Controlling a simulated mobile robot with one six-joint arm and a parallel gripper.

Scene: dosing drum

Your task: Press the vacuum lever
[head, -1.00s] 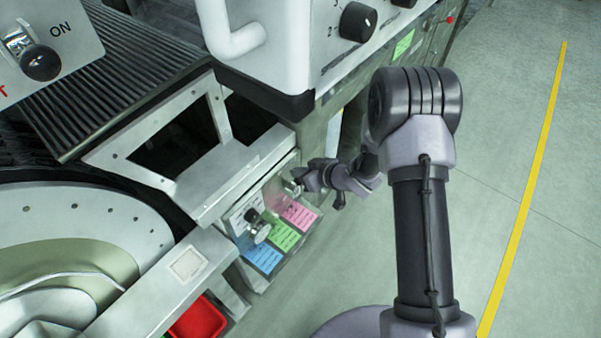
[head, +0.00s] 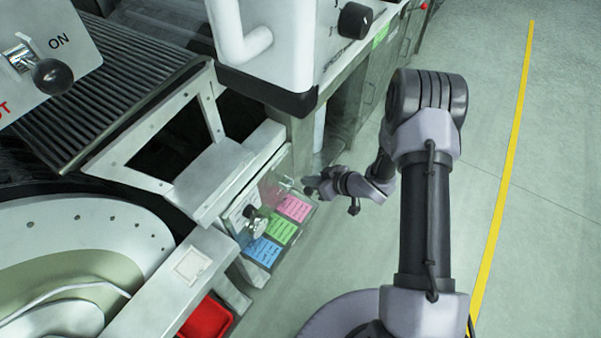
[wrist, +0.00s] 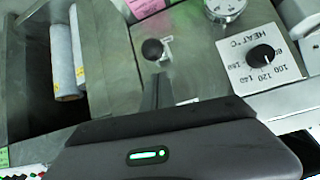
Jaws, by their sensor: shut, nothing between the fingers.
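A small lever with a round black knob (wrist: 152,49) and a bright metal base stands on the grey panel in the wrist view. I take it for the vacuum lever; no readable name shows beside it. In the head view its metal part (head: 287,183) shows small on the panel's right part, above the pink label. My gripper (head: 308,188) is just right of it in the head view, with a small gap visible. In the wrist view my gripper (wrist: 156,88) is shut and empty, its fingers pointing toward the knob from below. Whether they touch it is unclear.
A HEAT dial (wrist: 262,56) and a round gauge (wrist: 225,8) sit right of the lever in the wrist view. Another black-knobbed lever (head: 52,76) is at upper left. Floor at right is clear.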

